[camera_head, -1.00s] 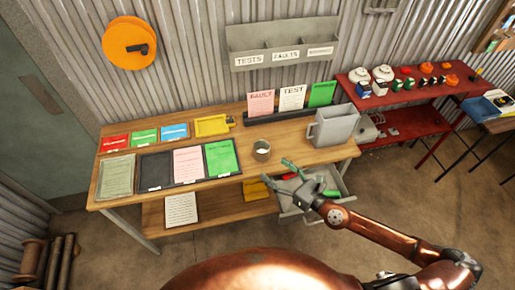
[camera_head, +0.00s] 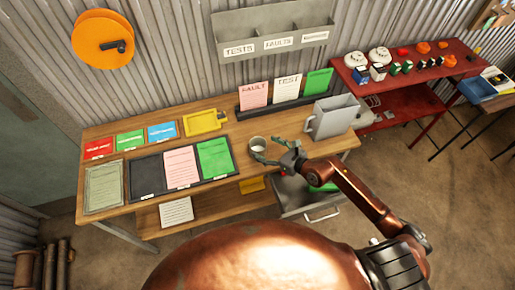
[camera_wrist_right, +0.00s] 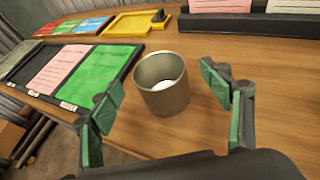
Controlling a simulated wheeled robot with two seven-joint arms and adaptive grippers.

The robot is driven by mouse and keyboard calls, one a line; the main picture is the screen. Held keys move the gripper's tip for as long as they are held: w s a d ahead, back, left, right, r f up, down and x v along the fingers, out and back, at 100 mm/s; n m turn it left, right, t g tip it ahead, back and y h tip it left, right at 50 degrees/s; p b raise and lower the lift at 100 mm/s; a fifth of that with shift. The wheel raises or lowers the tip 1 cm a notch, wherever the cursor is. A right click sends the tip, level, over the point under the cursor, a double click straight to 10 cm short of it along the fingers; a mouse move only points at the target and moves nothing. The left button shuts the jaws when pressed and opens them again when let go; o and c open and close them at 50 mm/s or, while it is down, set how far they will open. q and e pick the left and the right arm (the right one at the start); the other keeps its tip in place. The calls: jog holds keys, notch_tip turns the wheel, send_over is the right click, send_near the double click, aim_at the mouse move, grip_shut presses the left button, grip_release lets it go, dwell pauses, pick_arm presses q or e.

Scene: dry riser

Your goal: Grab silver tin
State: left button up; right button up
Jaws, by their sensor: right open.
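The silver tin (camera_head: 256,143) is a small open cylinder standing upright on the wooden workbench (camera_head: 230,131). In the right wrist view the tin (camera_wrist_right: 163,92) stands between and just beyond the green-padded fingers, and something white lies inside it. My right gripper (camera_head: 268,154) is open at the tin's near right side. The wrist view shows its fingers (camera_wrist_right: 168,120) spread wide with a gap on both sides of the tin. My left gripper is not in view.
A green sheet (camera_head: 214,158) in a black tray lies left of the tin. A grey metal jug (camera_head: 332,116) stands to the right. An open drawer (camera_head: 300,197) sits below the bench front. A rack with FAULT and TEST cards (camera_head: 288,88) stands behind.

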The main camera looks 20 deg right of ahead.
aim_at(253, 141)
jog(key=x, duration=0.3)
jog(key=shift+a, duration=0.15)
jog(key=c, duration=0.8)
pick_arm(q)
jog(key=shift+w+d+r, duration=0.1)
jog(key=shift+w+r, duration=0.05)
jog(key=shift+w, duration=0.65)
pick_arm(e)
jog(key=c, duration=0.4)
